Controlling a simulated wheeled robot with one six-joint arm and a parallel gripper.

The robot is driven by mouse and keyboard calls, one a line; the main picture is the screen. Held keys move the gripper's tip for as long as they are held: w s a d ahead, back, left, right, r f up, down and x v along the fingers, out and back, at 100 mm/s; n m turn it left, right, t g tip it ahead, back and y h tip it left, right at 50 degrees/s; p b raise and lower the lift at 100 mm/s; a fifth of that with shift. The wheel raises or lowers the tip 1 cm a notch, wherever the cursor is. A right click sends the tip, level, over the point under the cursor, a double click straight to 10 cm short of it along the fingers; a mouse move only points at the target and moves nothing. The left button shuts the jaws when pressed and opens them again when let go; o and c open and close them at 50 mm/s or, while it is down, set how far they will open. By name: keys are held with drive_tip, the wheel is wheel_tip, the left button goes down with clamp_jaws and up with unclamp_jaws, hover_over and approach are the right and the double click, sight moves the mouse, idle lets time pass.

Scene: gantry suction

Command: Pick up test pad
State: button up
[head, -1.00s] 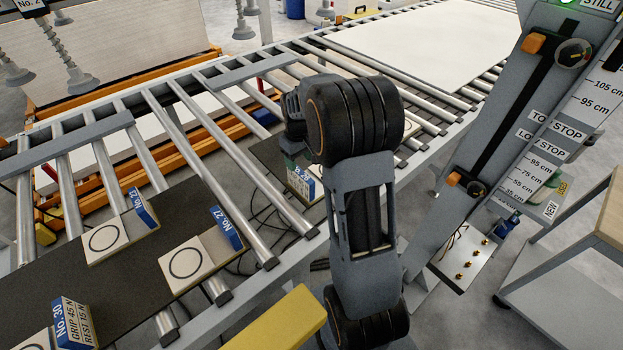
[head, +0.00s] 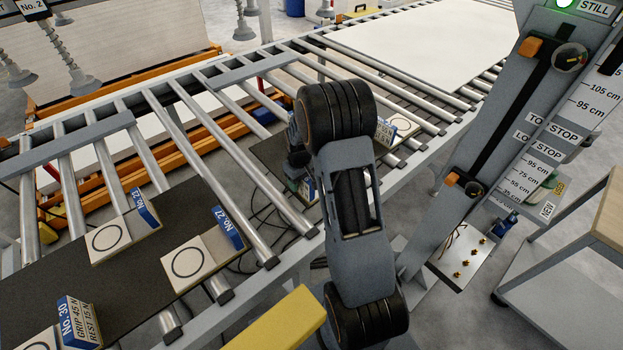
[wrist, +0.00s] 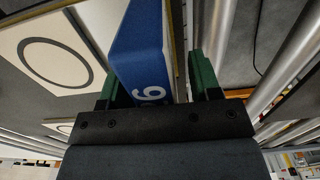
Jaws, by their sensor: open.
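In the wrist view, a test pad's upright blue label block (wrist: 141,45) with a white digit stands between the two green fingers of my gripper (wrist: 153,82). The fingers are open, one on each side of it, and I cannot tell whether they touch it. A white plate with a black ring (wrist: 50,60) lies to its left. In the head view, my gripper is mostly hidden behind my arm, low over a dark mat (head: 262,152). A sliver of this pad's blue label (head: 309,188) shows beside it.
Another pad with a blue label (head: 386,133) stands to the right on the same mat. Pads No. 27 (head: 190,262) and No. 30 (head: 75,322) lie on the left mat (head: 130,290). Metal rollers (head: 235,165) surround the mats. A grey column (head: 480,130) stands at the right.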

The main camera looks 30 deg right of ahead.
clamp_jaws()
idle(0.5)
